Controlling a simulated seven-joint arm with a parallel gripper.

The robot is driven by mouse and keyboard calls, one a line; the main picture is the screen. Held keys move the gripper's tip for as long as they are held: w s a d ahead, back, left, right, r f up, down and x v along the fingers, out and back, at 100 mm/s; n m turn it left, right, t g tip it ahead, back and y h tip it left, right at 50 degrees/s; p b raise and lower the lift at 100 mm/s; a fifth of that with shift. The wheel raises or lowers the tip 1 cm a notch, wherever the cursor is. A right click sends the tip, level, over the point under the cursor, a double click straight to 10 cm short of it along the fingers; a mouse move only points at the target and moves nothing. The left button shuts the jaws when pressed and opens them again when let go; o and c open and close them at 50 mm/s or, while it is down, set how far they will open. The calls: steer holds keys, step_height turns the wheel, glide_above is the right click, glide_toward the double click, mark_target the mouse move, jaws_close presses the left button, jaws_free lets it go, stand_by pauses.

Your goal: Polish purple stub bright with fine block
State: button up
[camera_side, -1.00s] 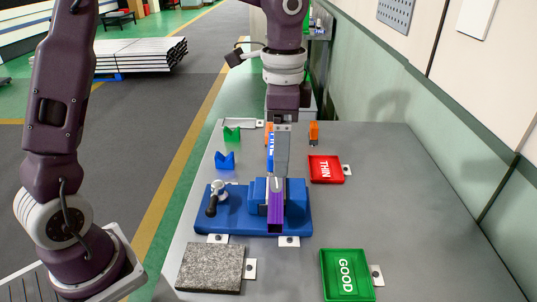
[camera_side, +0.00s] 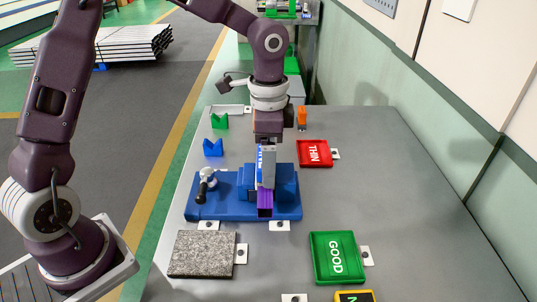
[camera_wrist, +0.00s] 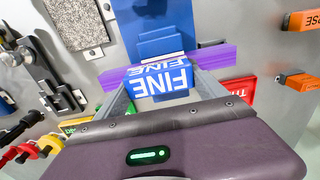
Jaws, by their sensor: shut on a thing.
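The purple stub (camera_side: 265,204) is a bar clamped in the blue vise (camera_side: 225,206), its near end facing the side camera. In the wrist view the purple stub (camera_wrist: 216,56) runs crosswise behind the block, its middle hidden. My gripper (camera_side: 267,182) is shut on the blue fine block (camera_wrist: 160,82), which has white FINE lettering. The fine block (camera_side: 260,165) is at the top of the stub in the side view. I cannot tell whether it touches the stub. The blue vise also shows in the wrist view (camera_wrist: 158,42).
A granite slab (camera_side: 202,255) lies front left. The green GOOD tray (camera_side: 337,258) is front right, the red THIN tray (camera_side: 315,153) behind it. Blue (camera_side: 213,148) and green (camera_side: 220,121) V-blocks stand left. The right tabletop is clear.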

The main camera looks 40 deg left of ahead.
steer(key=shift+w+a, duration=1.95)
steer(key=shift+s+d, duration=2.4)
steer(key=shift+w+a, duration=2.45)
steer(key=shift+a, duration=0.05)
steer(key=shift+s+d, duration=2.5)
steer(key=shift+d, duration=0.05)
steer(key=shift+r, duration=4.2)
